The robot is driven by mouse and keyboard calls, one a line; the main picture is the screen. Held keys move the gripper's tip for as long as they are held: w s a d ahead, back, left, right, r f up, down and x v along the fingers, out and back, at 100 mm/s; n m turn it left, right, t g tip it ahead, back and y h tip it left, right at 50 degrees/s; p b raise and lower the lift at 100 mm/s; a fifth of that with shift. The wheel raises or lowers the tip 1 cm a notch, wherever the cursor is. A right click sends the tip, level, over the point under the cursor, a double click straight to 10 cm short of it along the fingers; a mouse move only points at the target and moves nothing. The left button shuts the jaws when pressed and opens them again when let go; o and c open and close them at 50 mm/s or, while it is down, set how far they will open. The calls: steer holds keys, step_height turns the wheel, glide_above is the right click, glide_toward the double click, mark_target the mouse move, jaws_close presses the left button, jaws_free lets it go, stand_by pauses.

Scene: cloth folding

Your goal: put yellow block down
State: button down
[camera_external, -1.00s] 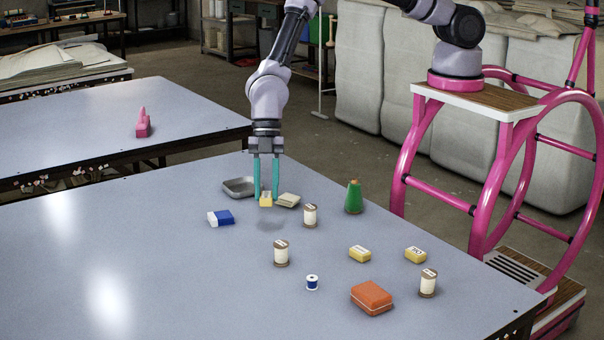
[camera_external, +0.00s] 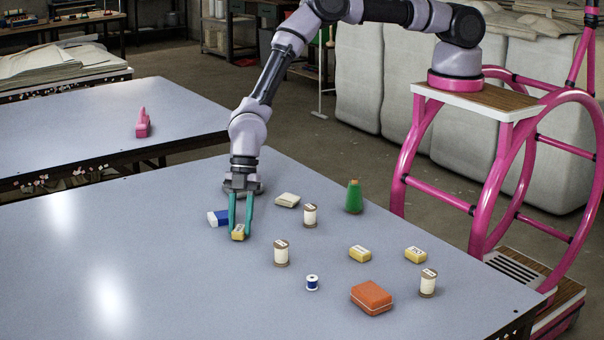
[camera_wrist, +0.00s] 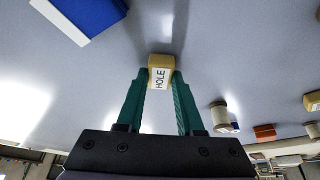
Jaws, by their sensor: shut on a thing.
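The yellow block (camera_external: 238,233) is held between the teal fingers of my gripper (camera_external: 240,226), low over the grey table (camera_external: 180,280). I cannot tell if it touches the tabletop. In the wrist view the block (camera_wrist: 160,76) sits between the fingertips and shows a white label reading "HOLE". Two similar yellow blocks lie on the table to the right, one nearer (camera_external: 359,254) and one farther right (camera_external: 415,255).
A blue and white block (camera_external: 218,217) lies just left of my fingers. The table's left and front are clear.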

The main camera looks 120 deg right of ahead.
steer(key=shift+f, duration=0.2)
steer(key=c, duration=0.5)
jaws_free()
steer(key=shift+c, duration=0.2)
steer(key=s+d+r+m+h, duration=0.1)
steer(key=s+r, duration=0.3)
steer(key=r, duration=1)
steer(key=s+d+r+m, duration=0.1)
steer(key=s+r, duration=0.2)
steer(key=r, duration=1.2)
steer(key=s+a+r+m+t+h, duration=0.1)
steer(key=s+r+m, duration=0.1)
steer(key=s+r, duration=0.45)
steer(key=s+a+r+m, duration=0.1)
steer(key=s+r, duration=0.3)
steer(key=r, duration=0.6)
steer(key=s+a+r+m+t, duration=0.1)
steer(key=s+r+m, duration=0.1)
steer(key=s+r, duration=0.45)
steer(key=s+a+r+m+t, duration=0.15)
steer(key=s+r, duration=0.25)
steer(key=s, duration=0.5)
steer(key=s+r+m, duration=0.1)
steer(key=s+m, duration=0.3)
steer(key=s, duration=1.2)
steer(key=shift+s+a+m+y, duration=0.25)
steer(key=shift+s+m+y, duration=0.1)
steer(key=shift+y, duration=0.05)
